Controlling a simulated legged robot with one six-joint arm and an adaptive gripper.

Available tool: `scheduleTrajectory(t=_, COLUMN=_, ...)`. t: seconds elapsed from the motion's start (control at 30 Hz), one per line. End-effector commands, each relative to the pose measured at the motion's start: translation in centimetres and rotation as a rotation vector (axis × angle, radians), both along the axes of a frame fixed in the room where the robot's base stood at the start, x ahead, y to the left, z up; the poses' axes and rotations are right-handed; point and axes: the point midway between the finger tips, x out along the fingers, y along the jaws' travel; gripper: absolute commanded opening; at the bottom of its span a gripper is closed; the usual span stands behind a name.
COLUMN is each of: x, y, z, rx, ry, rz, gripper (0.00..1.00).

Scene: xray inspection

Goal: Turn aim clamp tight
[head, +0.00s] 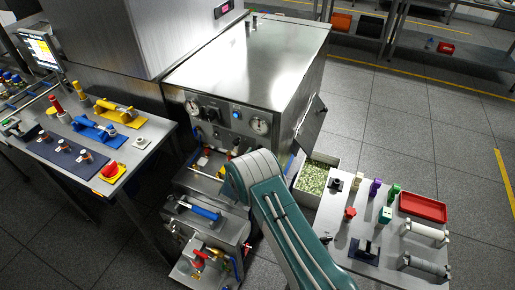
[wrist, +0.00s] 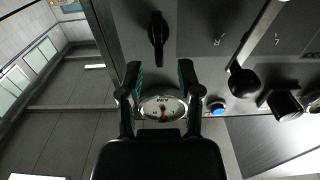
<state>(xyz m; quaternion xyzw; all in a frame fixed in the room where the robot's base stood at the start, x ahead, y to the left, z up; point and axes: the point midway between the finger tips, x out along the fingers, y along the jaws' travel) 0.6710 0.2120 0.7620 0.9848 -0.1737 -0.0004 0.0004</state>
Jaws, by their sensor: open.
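In the wrist view my gripper (wrist: 160,72) is open and empty, its two dark green fingers spread apart. A black lever-shaped handle (wrist: 157,40) sits on the grey panel just beyond and between the fingertips, apart from both; it looks like the aim clamp, but I cannot read a label on it. A round white dial (wrist: 163,107) with a red mark shows between the fingers, nearer the palm. In the head view this dial appears to be the right-hand gauge (head: 261,126) on the steel machine (head: 250,70). My arm hides my gripper and the handle there.
A blue button (wrist: 217,107) sits close beside one finger. Black knobs (wrist: 243,82) and a metal bar stick out of the panel to the right. In the head view, side tables (head: 335,225) with loose parts and a bin of green bits (head: 313,178) flank the machine.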

Motion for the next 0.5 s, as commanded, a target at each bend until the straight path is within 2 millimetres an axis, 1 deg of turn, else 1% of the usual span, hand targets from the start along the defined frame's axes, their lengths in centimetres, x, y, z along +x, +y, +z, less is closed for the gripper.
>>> scheduleTrajectory(t=0.03, x=0.8, y=-0.4, z=0.0, rx=-0.001, ry=-0.002, rz=-0.003, gripper=0.46)
scheduleTrajectory(t=0.1, x=1.7, y=-0.6, z=0.0, rx=0.001, ry=-0.001, rz=-0.001, gripper=0.46)
scheduleTrajectory(t=0.2, x=2.6, y=-1.0, z=0.0, rx=0.0, ry=0.0, rz=-0.001, gripper=0.46)
scheduleTrajectory(t=0.3, x=3.0, y=-1.1, z=0.0, rx=-0.001, ry=0.0, rz=0.0, gripper=0.46)
scheduleTrajectory(t=0.5, x=3.1, y=-1.1, z=0.0, rx=-0.001, ry=0.0, rz=0.001, gripper=0.46)
